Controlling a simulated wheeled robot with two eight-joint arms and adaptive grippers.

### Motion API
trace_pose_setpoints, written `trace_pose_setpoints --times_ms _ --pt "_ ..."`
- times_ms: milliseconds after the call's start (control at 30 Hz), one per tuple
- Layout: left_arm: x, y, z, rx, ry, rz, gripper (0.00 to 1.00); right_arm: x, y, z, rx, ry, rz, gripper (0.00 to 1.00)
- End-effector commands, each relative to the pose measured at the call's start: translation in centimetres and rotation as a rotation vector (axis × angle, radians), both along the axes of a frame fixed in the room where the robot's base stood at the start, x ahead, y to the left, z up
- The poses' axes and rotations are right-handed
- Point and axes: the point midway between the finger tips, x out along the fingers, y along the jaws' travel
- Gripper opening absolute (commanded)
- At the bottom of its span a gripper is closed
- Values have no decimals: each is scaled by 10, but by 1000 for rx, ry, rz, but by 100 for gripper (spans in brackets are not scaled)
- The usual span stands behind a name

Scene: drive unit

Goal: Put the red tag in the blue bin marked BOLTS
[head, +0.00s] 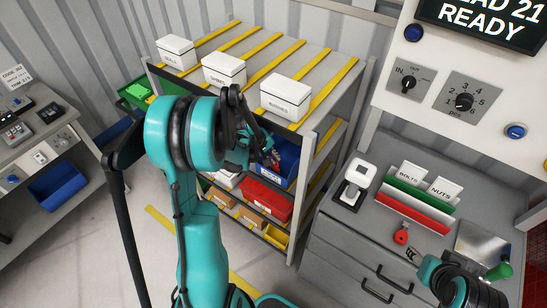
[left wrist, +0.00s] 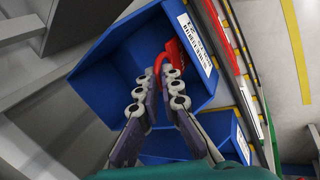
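The red tag (left wrist: 172,54) is at the fingertips of my left gripper (left wrist: 168,76) in the left wrist view. The fingers are close together on it, and it is partly hidden by them. The tag is over the inside of a blue bin (left wrist: 105,82), near the wall with a white barcode label. My left gripper (head: 268,152) also shows in the head view, at the blue bin (head: 288,158) on the shelf; the arm hides part of the bin.
A red bin (head: 265,198) is below the blue one. White boxes (head: 287,95) stand on the rack top. The counter (head: 372,212) at right holds a small red item (head: 401,236), BOLTS and NUTS cards (head: 410,174) and a white device (head: 355,180).

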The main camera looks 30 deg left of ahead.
Motion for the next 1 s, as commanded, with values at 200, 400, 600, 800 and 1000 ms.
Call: trace_pose_setpoints --times_ms 200,400,600,800,1000 --pt "0 0 -3 0 -1 0 23 0 0 -3 0 0 0 49" --pt "0 0 -3 0 -1 -1 26 0 0 -3 0 0 0 49" --pt "0 0 -1 0 -1 -1 26 0 0 -1 0 0 0 49" --pt "-17 9 12 0 0 4 26 0 0 5 0 0 0 49" --pt "-61 28 12 -1 -1 5 26 0 0 7 0 0 0 49"
